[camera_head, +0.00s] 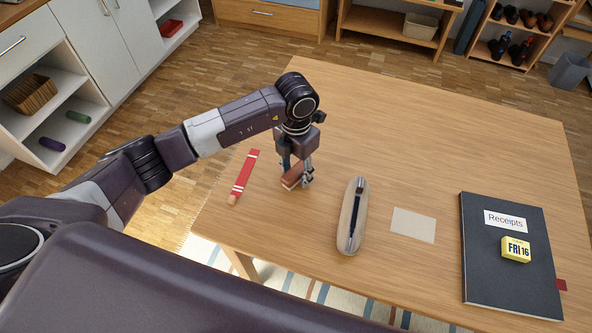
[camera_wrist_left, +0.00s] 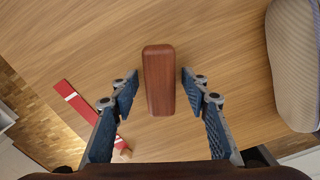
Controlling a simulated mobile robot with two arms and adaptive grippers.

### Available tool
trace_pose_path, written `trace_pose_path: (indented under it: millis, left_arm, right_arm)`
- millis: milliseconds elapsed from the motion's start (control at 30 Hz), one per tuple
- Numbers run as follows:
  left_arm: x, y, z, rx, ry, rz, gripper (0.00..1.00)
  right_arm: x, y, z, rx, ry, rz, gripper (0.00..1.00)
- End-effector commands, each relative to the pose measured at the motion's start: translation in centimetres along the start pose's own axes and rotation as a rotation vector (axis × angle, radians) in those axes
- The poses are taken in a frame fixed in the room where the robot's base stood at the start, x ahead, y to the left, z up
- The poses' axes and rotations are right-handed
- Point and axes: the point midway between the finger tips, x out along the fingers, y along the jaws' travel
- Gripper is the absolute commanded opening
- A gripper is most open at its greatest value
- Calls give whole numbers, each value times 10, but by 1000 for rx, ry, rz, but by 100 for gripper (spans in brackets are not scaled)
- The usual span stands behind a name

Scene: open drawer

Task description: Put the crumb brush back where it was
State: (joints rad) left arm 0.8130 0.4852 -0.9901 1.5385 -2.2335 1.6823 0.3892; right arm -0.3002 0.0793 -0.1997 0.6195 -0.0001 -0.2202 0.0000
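The crumb brush, a reddish-brown wooden block with rounded edges, lies on the table (camera_head: 385,120) near its left side in the head view (camera_head: 291,178). It is upright in the middle of the left wrist view (camera_wrist_left: 158,80). My left gripper (camera_head: 298,176) is right above it, pointing down. In the left wrist view its blue-padded fingers (camera_wrist_left: 158,84) stand on either side of the brush, with a narrow gap on each side, so it is open and not gripping. The brush's underside is mostly hidden. My right gripper is not in view.
A red, white-banded stick (camera_head: 243,178) lies left of the brush. To the right are an oval beige case (camera_head: 345,235) with a dark pen on it, a blank pale card (camera_head: 413,225), and a black Receipts folder (camera_head: 490,275) bearing a yellow date block (camera_head: 515,249). The table's far part is clear.

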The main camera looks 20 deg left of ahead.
Motion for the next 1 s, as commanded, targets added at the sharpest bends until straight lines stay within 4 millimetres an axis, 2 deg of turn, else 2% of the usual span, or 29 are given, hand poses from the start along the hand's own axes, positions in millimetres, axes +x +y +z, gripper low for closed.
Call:
trace_pose_path:
  millis: [200, 267, 700, 833, 1000]
  left_arm:
    - [-6, 0, 0, 0, 0, -1, 42]
    - [-11, 1, 2, 0, -5, 1, 42]
    - [-100, 0, 1, 0, -4, 2, 42]
    - [-115, 0, 1, 0, -2, 0, 42]
    - [-124, 0, 0, -1, 0, 1, 42]
  right_arm:
    - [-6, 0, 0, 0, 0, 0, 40]
    - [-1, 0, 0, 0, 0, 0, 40]
    - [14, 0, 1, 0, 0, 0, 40]
    - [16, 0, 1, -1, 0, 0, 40]
    - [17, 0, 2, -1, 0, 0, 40]
